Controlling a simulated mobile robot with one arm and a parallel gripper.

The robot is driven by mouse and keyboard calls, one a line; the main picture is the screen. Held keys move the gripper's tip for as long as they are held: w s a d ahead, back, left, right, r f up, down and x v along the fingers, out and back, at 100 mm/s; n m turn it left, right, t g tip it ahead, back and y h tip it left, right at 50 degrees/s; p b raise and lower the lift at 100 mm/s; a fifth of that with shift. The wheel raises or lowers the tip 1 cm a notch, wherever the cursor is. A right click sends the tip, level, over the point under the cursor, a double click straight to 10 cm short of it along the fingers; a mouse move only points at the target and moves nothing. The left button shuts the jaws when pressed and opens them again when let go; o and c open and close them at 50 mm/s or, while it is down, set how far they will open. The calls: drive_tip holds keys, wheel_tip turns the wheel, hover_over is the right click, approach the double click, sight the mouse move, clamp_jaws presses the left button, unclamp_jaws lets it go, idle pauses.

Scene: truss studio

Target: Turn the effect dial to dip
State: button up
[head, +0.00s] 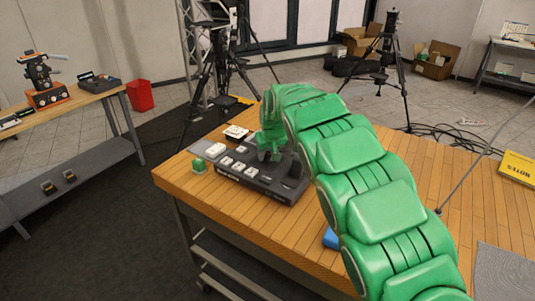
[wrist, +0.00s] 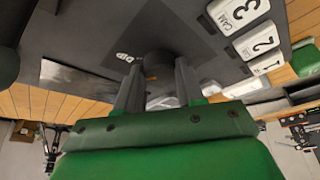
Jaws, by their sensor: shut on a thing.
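The dark grey switcher console (head: 258,182) lies on the wooden table, with white buttons (head: 226,161) on its left part. My gripper (head: 268,152) reaches down onto the console, and its fingers are partly hidden in the head view. In the wrist view, my gripper (wrist: 158,70) has its two fingers on either side of the dark round effect dial (wrist: 157,60), shut on it. A small orange mark shows on the dial. The printed "DIP" label (wrist: 125,56) is just left of the dial. White buttons marked CAM, 1 and 2 (wrist: 252,42) are at upper right.
A small green object (head: 199,165) stands at the table's left corner. A blue object (head: 330,238) lies partly behind my arm near the front edge. A yellow box (head: 517,167) is at far right. Tripods stand behind the table (head: 420,200), whose right part is mostly clear.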

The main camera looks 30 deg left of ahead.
drive_tip(key=shift+c, duration=0.2)
drive_tip(key=shift+a+m+t+h, duration=0.1)
drive_tip(key=shift+m+t+h, duration=0.25)
drive_tip(key=shift+m, duration=1.15)
drive_tip(key=shift+s+m+h, duration=0.1)
drive_tip(key=shift+m+h, duration=0.15)
drive_tip(key=shift+m, duration=0.55)
drive_tip(key=o, duration=1)
drive_tip(key=shift+o, duration=0.2)
drive_tip(key=shift+r+t, duration=0.1)
drive_tip(key=shift+t, duration=0.15)
